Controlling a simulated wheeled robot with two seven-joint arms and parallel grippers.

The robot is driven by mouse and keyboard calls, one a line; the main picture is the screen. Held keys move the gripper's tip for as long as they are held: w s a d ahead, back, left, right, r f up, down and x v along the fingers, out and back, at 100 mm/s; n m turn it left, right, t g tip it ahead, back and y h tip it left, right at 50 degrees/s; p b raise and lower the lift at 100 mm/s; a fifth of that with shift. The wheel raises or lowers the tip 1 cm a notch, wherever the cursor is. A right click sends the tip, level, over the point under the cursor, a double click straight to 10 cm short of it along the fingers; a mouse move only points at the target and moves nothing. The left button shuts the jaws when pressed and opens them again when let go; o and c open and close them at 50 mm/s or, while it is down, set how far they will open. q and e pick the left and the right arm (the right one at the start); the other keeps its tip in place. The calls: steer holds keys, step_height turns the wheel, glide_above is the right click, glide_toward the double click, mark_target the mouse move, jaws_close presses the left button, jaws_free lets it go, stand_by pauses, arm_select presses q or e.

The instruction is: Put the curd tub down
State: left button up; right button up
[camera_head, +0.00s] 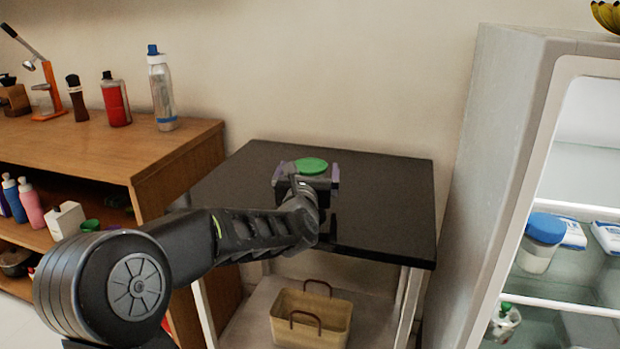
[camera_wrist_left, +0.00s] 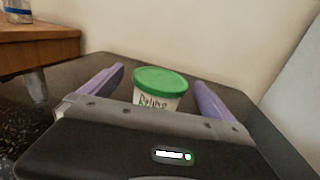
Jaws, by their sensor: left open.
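The curd tub (camera_wrist_left: 160,90) is white with a green lid and dark writing on its side. It stands upright on the black table top (camera_head: 385,190). In the head view only its green lid (camera_head: 311,166) shows, the rest hidden behind my gripper. My left gripper (camera_head: 307,174) is open, with its purple fingers (camera_wrist_left: 158,84) on either side of the tub. In the left wrist view a gap shows between the tub and each finger. My right gripper is not in view.
A wooden shelf unit (camera_head: 100,150) with bottles stands at the left. An open fridge (camera_head: 500,150) holding a blue-lidded tub (camera_head: 541,240) stands at the right. A basket (camera_head: 311,318) sits below the black top. The top is bare around the tub.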

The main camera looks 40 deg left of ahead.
mark_target(311, 160)
arm_select(q)
steer(key=x, duration=0.4)
steer(key=shift+w+a, duration=0.15)
steer(key=shift+w, duration=0.15)
steer(key=shift+r, duration=0.1)
steer(key=shift+c, duration=0.3)
steer(key=c, duration=2)
step_height(311, 160, up, 10)
steer(key=p, duration=0.3)
